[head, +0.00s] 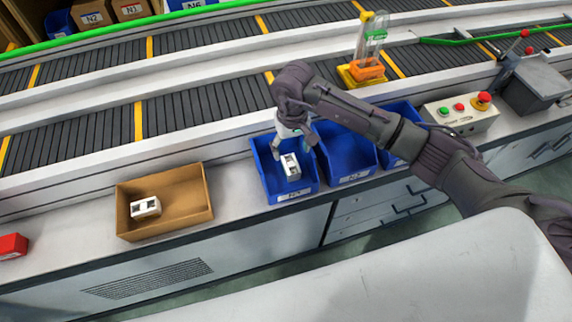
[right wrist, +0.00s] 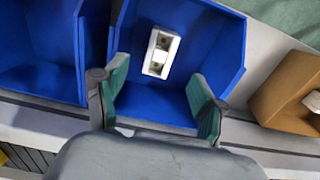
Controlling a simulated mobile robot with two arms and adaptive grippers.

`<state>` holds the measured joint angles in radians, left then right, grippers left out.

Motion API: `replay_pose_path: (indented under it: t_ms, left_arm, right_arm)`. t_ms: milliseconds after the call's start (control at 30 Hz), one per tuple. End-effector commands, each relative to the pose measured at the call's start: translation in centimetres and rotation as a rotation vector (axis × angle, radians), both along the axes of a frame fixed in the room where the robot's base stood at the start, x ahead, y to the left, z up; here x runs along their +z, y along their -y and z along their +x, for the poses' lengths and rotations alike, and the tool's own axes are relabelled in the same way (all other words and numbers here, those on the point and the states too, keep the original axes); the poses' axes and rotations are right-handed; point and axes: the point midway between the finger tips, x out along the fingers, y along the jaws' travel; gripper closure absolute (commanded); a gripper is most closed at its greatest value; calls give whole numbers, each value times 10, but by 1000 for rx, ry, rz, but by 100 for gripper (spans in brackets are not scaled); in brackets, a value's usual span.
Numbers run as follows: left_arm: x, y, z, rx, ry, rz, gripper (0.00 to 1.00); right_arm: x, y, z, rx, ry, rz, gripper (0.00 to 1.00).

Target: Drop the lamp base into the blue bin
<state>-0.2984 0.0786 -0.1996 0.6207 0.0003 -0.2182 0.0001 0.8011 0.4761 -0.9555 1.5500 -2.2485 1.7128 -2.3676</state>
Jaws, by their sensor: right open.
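A white lamp base (head: 291,167) with dark openings is inside the left blue bin (head: 272,186), labelled on its front. It also shows in the right wrist view (right wrist: 161,53), between the bin's walls and clear of the fingers. I cannot tell whether it rests on the bin floor. My right gripper (head: 295,147) is over this bin, pointing down, with its fingers spread apart and nothing between them. In the right wrist view its green-padded fingers (right wrist: 160,78) stand wide on either side. My left gripper is not in view.
A cardboard box (head: 190,205) with another white part (head: 145,207) stands left of the bin. More blue bins (head: 345,155) stand to the right, partly behind my arm. A conveyor (head: 200,103) runs behind. A button box (head: 462,115) is at the right.

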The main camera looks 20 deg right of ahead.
Motion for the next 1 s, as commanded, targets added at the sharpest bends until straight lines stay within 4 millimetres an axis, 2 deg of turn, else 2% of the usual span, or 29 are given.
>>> replay_pose_path:
  t_ms: [167,400,600,800,1000]
  left_arm:
    - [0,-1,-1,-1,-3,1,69]
    - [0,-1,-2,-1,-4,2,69]
    - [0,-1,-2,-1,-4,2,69]
    - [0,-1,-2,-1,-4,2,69]
    - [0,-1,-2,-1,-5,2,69]
  right_arm:
    - [21,0,2,0,5,0,30]
    - [73,0,2,0,6,0,30]
    - [106,1,1,-1,4,-1,30]
    - [119,0,1,0,2,-1,30]
    - [119,0,0,0,1,0,30]
